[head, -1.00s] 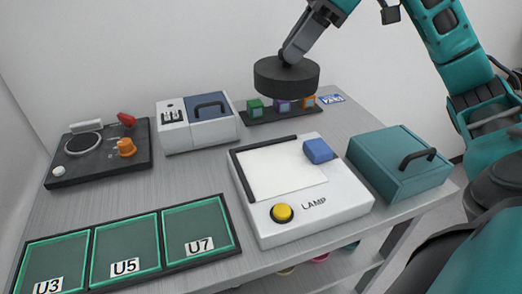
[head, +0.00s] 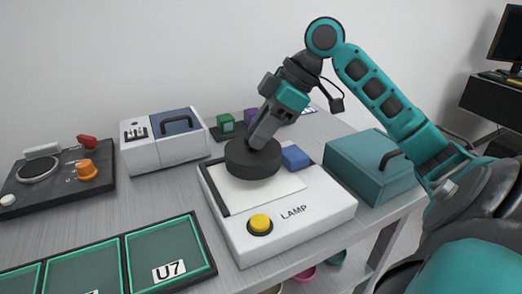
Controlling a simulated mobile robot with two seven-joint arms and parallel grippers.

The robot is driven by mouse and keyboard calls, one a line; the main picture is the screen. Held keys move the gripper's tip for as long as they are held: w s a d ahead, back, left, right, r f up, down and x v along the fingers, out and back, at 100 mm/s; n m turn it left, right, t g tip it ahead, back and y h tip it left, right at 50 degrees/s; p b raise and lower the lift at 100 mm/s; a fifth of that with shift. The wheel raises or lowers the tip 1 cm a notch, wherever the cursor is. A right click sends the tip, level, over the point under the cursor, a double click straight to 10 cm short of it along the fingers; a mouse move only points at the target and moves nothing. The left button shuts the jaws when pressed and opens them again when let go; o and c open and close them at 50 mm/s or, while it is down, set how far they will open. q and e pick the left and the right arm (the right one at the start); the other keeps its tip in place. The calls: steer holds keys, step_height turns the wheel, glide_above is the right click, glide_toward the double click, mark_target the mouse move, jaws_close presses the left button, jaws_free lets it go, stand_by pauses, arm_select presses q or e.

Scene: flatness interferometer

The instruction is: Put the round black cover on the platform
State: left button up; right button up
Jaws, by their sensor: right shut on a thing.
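The round black cover (head: 252,162) is in my right gripper (head: 261,140), which is shut on it from above. The cover is over the back left part of the white platform of the lamp unit (head: 290,190). I cannot tell whether it touches the platform or hangs just above it. The lamp unit has a yellow button (head: 260,223) in front, a black rail along its left edge and a blue block (head: 295,157) at the back right of the platform. My left gripper is not in view.
A teal box with a handle (head: 365,170) stands right of the lamp unit. A white and blue box (head: 165,140) and a black panel with an orange knob (head: 60,175) are at the left. Green trays (head: 165,250) lie in front. Small coloured blocks (head: 226,123) stand behind.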

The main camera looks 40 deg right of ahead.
step_height(320, 180, down, 4)
steer(key=shift+r+b, duration=0.1)
steer(key=shift+b, duration=0.35)
steer(key=o, duration=1.1)
